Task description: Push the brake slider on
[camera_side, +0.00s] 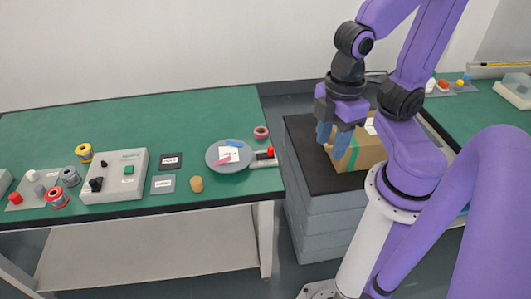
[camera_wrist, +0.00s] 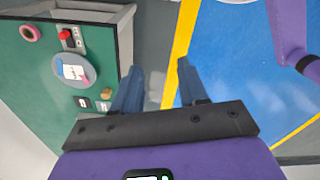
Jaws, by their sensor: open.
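A grey round disc (camera_side: 229,156) lies near the right end of the green table, with coloured pieces and a white label on it. Beside it is a small light plate (camera_side: 265,163) with a red knob (camera_side: 270,152) and a black part, which looks like the brake slider. The red knob also shows at the upper left of the wrist view (camera_wrist: 64,35). I cannot tell its slide position. My gripper (camera_side: 332,144) is open and empty, with blue fingers pointing down, well to the right of the knob. Both fingers show apart in the wrist view (camera_wrist: 160,67).
A cardboard box (camera_side: 362,150) stands on a black-topped grey stand (camera_side: 303,150) by my gripper. A grey control box (camera_side: 113,177) with black knobs and a green button is on the left. A pink ring (camera_side: 261,132) and a tan cylinder (camera_side: 197,184) flank the disc.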

